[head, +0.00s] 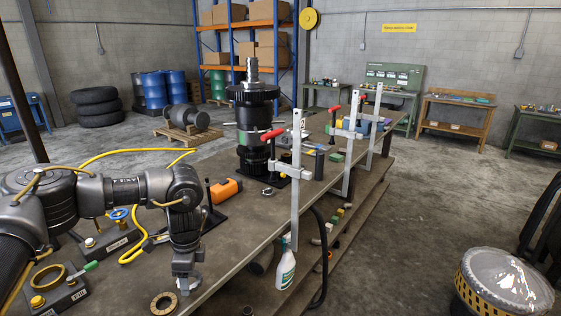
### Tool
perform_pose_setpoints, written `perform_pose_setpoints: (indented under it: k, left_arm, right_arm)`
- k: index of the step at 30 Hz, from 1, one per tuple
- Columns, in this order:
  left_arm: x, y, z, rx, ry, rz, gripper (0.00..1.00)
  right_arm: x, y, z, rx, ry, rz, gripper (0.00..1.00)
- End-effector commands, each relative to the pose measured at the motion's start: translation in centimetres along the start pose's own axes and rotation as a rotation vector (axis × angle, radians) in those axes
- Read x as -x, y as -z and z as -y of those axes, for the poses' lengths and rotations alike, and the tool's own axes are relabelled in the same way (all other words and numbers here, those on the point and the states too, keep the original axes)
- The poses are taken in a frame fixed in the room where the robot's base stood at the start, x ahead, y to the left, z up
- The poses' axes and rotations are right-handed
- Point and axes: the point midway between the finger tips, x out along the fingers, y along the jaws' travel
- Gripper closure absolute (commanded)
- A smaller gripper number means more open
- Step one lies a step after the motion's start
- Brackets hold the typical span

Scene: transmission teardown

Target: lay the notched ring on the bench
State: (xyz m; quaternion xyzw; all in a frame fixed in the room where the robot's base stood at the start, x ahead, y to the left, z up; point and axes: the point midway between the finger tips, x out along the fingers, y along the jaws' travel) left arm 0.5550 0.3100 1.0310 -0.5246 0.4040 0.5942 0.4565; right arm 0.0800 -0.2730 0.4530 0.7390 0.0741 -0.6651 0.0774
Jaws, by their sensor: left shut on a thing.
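My left gripper (187,271) points down over the near left part of the bench (245,222). It is shut on a small pale grey metal piece, taken as the notched ring (196,281), which is mostly hidden by the fingers. Its notches are too small to make out, and I cannot tell whether it touches the bench top. A brown flat ring (163,302) lies on the bench just left of and nearer than the gripper. My right gripper is not in view.
A black transmission stack (252,125) stands on the bench beyond. Clamps (295,190) line its right edge. Bare bench lies right of my gripper.

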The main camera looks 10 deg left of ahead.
Motion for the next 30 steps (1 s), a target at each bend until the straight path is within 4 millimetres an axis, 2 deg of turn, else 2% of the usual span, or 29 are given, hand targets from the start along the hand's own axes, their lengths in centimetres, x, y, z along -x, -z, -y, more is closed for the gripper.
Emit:
perform_pose_setpoints:
  k: [1, 9, 18, 24, 30]
  left_arm:
    - [1.1, -1.4, 1.3, -0.080, 0.010, -0.001, 0.75]
    - [3.2, -9.1, 6.8, -0.605, 0.076, -0.001, 0.75]
    - [5.0, -18.8, 10.2, -1.133, 0.141, 0.000, 0.75]
    - [5.4, -23.0, 10.8, -1.355, 0.166, 0.000, 0.75]
    - [5.5, -24.6, 10.9, -1.446, 0.178, -0.001, 0.75]
  right_arm:
    - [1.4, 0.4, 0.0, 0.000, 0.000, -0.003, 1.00]
    - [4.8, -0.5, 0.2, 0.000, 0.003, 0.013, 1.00]
    - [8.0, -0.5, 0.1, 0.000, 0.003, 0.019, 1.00]
    - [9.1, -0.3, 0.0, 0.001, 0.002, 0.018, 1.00]
    - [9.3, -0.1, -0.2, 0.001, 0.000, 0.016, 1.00]
